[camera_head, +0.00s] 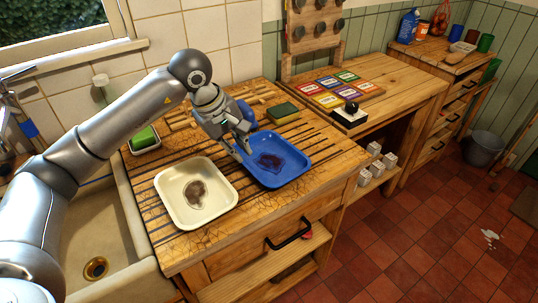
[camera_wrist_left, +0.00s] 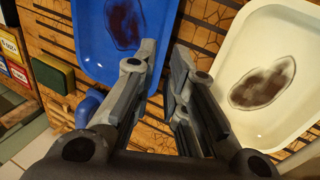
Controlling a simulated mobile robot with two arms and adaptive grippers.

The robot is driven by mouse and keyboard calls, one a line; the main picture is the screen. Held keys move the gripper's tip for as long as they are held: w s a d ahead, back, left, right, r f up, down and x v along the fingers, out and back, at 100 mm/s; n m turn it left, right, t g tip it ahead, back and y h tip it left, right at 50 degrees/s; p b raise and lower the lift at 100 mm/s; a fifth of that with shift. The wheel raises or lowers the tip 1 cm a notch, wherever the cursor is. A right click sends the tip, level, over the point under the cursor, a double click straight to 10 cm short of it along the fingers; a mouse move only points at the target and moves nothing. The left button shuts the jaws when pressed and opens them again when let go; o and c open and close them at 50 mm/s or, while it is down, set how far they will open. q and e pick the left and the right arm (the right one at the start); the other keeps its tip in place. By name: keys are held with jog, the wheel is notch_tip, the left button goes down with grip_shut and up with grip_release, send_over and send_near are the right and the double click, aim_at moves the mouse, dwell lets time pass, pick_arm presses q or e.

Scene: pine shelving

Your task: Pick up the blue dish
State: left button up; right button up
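The blue dish (camera_head: 297,163) is a shallow rectangular tray with a dark stain, lying on the slatted wooden counter. It also shows in the left wrist view (camera_wrist_left: 92,42). My left gripper (camera_head: 241,148) is over its left edge, pointing down. In the left wrist view my left gripper (camera_wrist_left: 165,52) has its two fingers apart, with the dish's edge showing between them. One finger overlaps the dish and the other is over the wood beside it. I cannot tell whether they touch the rim. My right gripper is in neither view.
A stained cream dish (camera_head: 170,190) lies close to the left of the blue one. A green and yellow sponge (camera_head: 283,113) lies behind, and a blue object (camera_wrist_left: 88,106) is partly hidden by my gripper. The sink (camera_head: 135,228) is at left; coloured cards (camera_head: 329,93) lie at right.

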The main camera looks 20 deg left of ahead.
aim_at(248, 166)
pick_arm(q)
jog(key=shift+x, duration=1.1)
jog(key=shift+d+f, duration=0.15)
jog(key=shift+f, duration=0.15)
jog(key=shift+w+f+p, duration=0.1)
jog(key=shift+f+p, duration=0.2)
jog(key=shift+p, duration=0.05)
jog(key=p+x, duration=0.1)
jog(key=x, duration=0.2)
jog(key=shift+d+f, duration=0.1)
jog(key=shift+f, duration=0.5)
jog(key=shift+w+f, duration=0.15)
grip_shut()
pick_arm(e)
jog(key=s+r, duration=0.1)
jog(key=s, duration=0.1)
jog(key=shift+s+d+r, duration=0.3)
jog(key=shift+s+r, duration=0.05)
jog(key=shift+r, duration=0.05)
